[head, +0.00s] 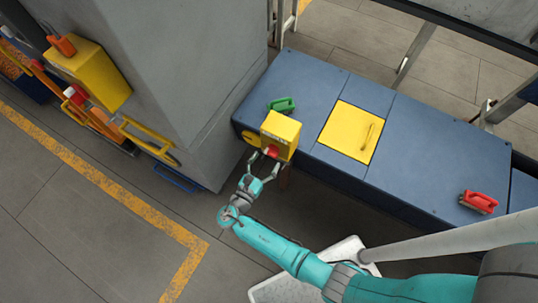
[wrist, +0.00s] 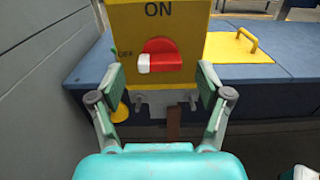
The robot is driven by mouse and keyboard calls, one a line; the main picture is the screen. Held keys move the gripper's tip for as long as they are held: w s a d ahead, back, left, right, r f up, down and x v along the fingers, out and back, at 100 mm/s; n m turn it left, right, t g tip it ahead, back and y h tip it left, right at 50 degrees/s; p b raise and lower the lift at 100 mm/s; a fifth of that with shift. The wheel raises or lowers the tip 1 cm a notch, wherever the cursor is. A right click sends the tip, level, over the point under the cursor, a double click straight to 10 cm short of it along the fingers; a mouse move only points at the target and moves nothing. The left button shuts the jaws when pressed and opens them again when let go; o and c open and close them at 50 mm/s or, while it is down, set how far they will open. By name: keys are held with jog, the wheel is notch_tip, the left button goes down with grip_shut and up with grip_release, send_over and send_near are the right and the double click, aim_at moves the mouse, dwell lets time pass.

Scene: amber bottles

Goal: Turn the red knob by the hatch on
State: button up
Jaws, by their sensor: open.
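The red knob (wrist: 163,54) sits on the front of a yellow box (wrist: 130,20) in the wrist view. Its white end points left, toward the word OFF; the word ON is above it. The box (head: 281,130) stands at the blue bench's left end in the head view, where the knob (head: 272,151) shows small. The yellow hatch (head: 345,122) with a handle lies to the box's right, and also shows in the wrist view (wrist: 225,48). My gripper (head: 264,162) is open and empty in front of the knob, its fingers (wrist: 160,88) either side and apart from it.
A green-handled object (head: 282,105) lies behind the box and a red-handled one (head: 479,202) at the right of the blue bench (head: 440,145). A grey wall block (head: 195,60) stands left of the box. Another yellow box (head: 95,72) is mounted farther left. Open floor lies in front.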

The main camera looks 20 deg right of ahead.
aim_at(272, 152)
jog(key=shift+x, duration=1.45)
jog(key=c, duration=1.2)
jog(key=shift+o, duration=0.2)
